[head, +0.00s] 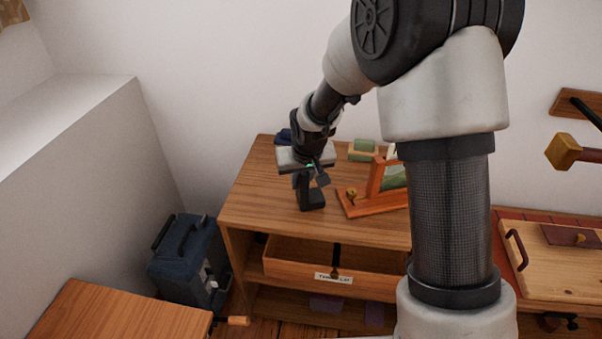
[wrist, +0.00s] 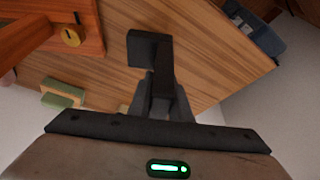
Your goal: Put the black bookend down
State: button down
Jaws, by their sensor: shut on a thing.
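The black bookend (head: 315,201) is at the left part of the wooden cabinet top (head: 255,195), upright with its foot low over the wood. I cannot tell whether the foot touches the top. My gripper (head: 308,177) comes down from above and is shut on the bookend's upper part. In the wrist view the bookend (wrist: 149,48) reaches out from between the fingers of my gripper (wrist: 163,92). The fingers hide part of it.
A wooden stand (head: 372,205) with a picture and a brass knob is to the right. A green block (head: 363,145) lies behind. An open drawer (head: 300,262) sits below the top. The top's left front is clear.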

jog(key=shift+w+f, duration=0.1)
jog(key=shift+f, duration=0.1)
jog(key=c, duration=1.6)
grip_release()
